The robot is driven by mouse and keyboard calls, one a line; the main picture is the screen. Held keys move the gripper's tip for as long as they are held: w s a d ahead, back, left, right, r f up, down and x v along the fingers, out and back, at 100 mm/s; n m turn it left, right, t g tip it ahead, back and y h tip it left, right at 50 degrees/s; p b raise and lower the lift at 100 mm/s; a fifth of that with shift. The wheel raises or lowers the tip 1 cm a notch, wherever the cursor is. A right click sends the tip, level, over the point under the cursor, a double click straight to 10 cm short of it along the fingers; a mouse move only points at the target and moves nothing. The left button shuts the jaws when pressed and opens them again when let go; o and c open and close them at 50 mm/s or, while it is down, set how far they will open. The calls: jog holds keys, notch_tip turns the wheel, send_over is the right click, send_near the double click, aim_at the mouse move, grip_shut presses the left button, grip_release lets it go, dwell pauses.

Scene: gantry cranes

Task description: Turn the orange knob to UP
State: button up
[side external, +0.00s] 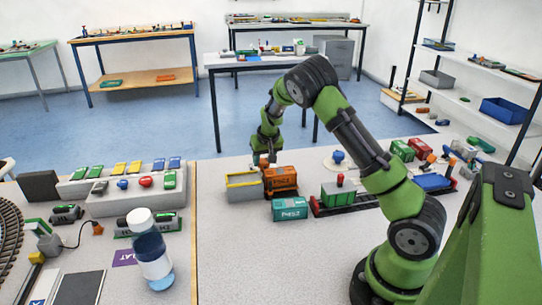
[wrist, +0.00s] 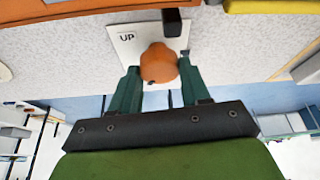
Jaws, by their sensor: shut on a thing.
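The orange knob (wrist: 158,62) stands on a small white plate in the wrist view. The word UP (wrist: 127,38) is printed on the plate, left of the knob. The two green fingers of my gripper (wrist: 159,70) are on either side of the knob, shut on it. Which way the knob points is hard to tell. In the side view my gripper (side external: 265,159) reaches down behind the orange container, and the knob cannot be made out clearly there.
The orange container (side external: 282,178) and an open yellow-rimmed box (side external: 242,187) stand close to my gripper. A black block (wrist: 171,22) is beside the knob. The table's front middle is clear.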

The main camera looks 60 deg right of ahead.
jog(key=m+g+h, duration=0.1)
jog(key=m, duration=0.2)
jog(key=shift+w+a+m, duration=0.1)
jog(key=shift+m, duration=0.3)
jog(key=m+g, duration=0.1)
jog(key=m, duration=0.3)
jog(key=shift+w+m+g+h, duration=0.1)
jog(key=shift+m+g+h, duration=0.2)
jog(key=shift+g+h, duration=0.1)
jog(key=m+g, duration=0.1)
jog(key=m, duration=0.2)
jog(key=shift+w+m, duration=0.1)
jog(key=shift+m, duration=0.2)
jog(key=shift+w+m+g+y, duration=0.15)
jog(key=shift+m+g, duration=0.35)
jog(key=shift+m, duration=0.65)
jog(key=shift+s+m+g+y, duration=0.1)
jog(key=shift+m+g+y, duration=0.3)
jog(key=shift+m, duration=0.75)
jog(key=o, duration=1.1)
jog(key=shift+c, duration=0.2)
jog(key=v, duration=1.7)
jog(key=shift+w+a+f, duration=0.2)
jog(key=shift+w, duration=0.05)
